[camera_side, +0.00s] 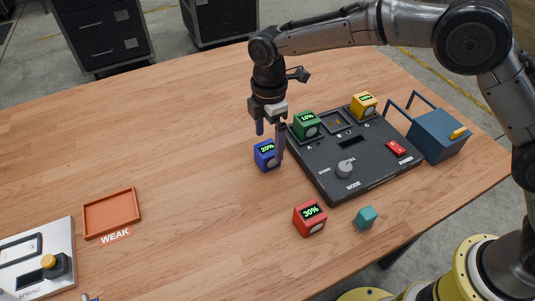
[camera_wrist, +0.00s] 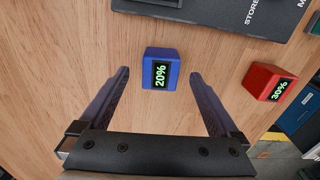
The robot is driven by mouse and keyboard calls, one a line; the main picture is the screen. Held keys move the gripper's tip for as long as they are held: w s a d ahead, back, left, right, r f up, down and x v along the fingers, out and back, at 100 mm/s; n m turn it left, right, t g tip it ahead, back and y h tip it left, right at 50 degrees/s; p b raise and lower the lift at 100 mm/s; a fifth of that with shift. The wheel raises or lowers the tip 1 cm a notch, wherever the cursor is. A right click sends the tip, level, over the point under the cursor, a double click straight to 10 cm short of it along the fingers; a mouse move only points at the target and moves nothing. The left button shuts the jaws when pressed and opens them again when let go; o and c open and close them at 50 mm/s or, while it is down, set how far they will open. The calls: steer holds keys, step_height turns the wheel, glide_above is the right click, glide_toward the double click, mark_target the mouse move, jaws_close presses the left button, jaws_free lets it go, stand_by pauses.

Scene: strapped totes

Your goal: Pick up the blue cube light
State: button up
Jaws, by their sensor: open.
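The blue cube light (camera_side: 266,156) stands on the wooden table just left of the dark control panel, its display reading 20%. In the wrist view the blue cube (camera_wrist: 160,69) lies between and slightly beyond my fingertips, apart from both. My gripper (camera_side: 270,142) is open and empty, pointing down close above the cube in the side view. It also shows in the wrist view (camera_wrist: 159,76) with a finger on each side.
The dark panel (camera_side: 375,180) holds a green cube (camera_side: 306,124) and a yellow cube (camera_side: 363,105). A red cube (camera_side: 309,218) and a teal block (camera_side: 366,217) stand in front. A blue tote (camera_side: 436,136) is at right, an orange tray (camera_side: 112,214) at left. The table's middle left is clear.

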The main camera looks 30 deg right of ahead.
mark_target(267, 148)
steer(key=shift+a+f, duration=0.2)
steer(key=shift+f, duration=1.4)
jaws_close()
